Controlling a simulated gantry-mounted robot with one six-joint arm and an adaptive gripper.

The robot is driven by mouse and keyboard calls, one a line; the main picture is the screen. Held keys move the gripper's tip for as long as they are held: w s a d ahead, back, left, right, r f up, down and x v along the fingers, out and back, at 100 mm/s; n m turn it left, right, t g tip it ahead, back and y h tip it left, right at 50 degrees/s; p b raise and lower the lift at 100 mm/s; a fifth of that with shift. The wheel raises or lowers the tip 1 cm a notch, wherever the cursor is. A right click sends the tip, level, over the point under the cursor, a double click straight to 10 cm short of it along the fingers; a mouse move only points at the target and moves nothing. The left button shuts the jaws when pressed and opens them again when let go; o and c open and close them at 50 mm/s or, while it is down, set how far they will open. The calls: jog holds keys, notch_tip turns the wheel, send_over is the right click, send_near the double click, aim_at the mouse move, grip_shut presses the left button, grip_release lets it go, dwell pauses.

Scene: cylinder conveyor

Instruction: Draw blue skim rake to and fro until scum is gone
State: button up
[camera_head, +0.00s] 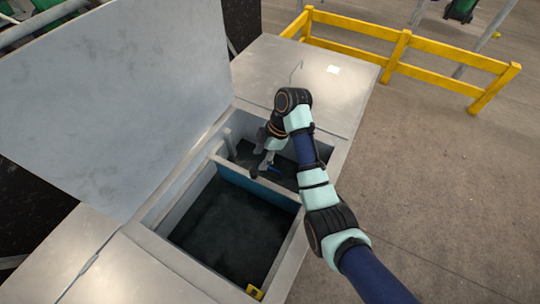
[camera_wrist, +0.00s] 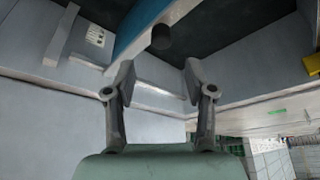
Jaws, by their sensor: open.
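The blue skim rake (camera_head: 258,190) shows in the head view as a long blue strip along the far side of the larger tank compartment. In the wrist view, the blue bar (camera_wrist: 146,24) crosses the top, with a dark round handle (camera_wrist: 163,38) beside it. My gripper (camera_head: 260,168) is over the divider near the rake. In the wrist view my gripper (camera_wrist: 159,78) is open, with nothing between its fingers; the handle appears beyond the fingertips. The liquid (camera_head: 225,228) in the larger compartment is dark and mottled; I cannot tell scum from liquid.
The tank rim (camera_head: 285,265) surrounds both compartments. A large raised lid (camera_head: 130,95) stands on the left. A small yellow piece (camera_head: 254,291) sits at the near rim. A yellow railing (camera_head: 440,75) stands on the open floor at right.

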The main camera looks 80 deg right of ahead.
aim_at(254, 172)
jog(key=b+x, duration=0.3)
jog(key=x, duration=0.5)
jog(key=shift+s+b, duration=0.2)
jog(key=shift+b, duration=0.15)
grip_shut()
